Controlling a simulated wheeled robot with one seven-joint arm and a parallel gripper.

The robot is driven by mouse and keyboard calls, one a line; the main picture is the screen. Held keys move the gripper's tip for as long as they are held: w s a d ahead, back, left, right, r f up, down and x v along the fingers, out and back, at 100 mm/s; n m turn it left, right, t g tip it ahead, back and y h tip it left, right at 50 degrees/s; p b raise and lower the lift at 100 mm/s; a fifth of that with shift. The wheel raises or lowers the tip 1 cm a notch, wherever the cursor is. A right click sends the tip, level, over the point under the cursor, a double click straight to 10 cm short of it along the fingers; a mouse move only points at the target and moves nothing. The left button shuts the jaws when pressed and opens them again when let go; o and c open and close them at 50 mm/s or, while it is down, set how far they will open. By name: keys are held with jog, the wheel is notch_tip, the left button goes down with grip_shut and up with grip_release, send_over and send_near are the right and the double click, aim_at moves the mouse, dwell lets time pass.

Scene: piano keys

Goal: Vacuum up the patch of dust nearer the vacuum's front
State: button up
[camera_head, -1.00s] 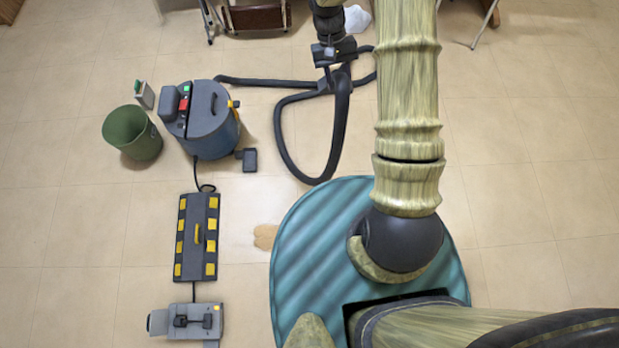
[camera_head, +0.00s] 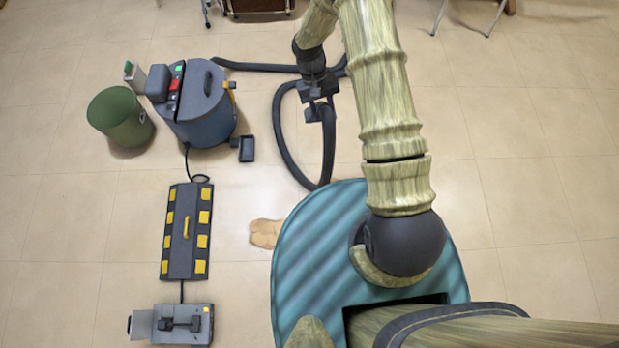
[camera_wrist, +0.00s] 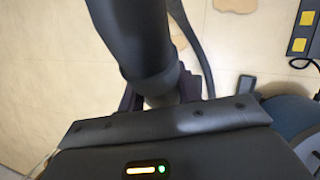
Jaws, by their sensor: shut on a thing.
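The vacuum (camera_head: 205,112) is a blue-grey drum with red and green switches, standing at the left in the head view. Its black hose (camera_head: 283,140) loops right to my gripper (camera_head: 318,95). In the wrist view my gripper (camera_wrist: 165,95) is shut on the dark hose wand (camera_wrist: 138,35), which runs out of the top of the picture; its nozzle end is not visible. One tan dust patch (camera_head: 265,233) lies on the floor below the vacuum, beside my teal base. The wrist view shows a tan patch (camera_wrist: 235,5) and part of another (camera_wrist: 172,3) at its top edge.
A green bin (camera_head: 121,117) and a small box (camera_head: 135,76) stand left of the vacuum. A black-and-yellow cable ramp (camera_head: 187,232) and a grey device (camera_head: 183,324) lie below it, joined by a cable. Open tiled floor is at the right.

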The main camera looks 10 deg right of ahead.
jog(key=s+a+f+b, duration=0.1)
jog(key=s+f+b, duration=0.1)
jog(key=f+b, duration=0.4)
jog(key=s+a+f+n+b, duration=0.1)
jog(key=f+b, duration=0.5)
jog(key=f, duration=0.9)
jog(key=s+a+f+n+b, duration=0.1)
jog(key=s+a+f+b, duration=0.1)
jog(key=f+b, duration=0.4)
notch_tip(320, 180, down, 6)
jog(key=shift+s+a+r+t+h, duration=0.2)
jog(key=shift+s+a+t+h, duration=0.15)
jog(key=shift+s, duration=0.3)
jog(key=shift+f, duration=0.1)
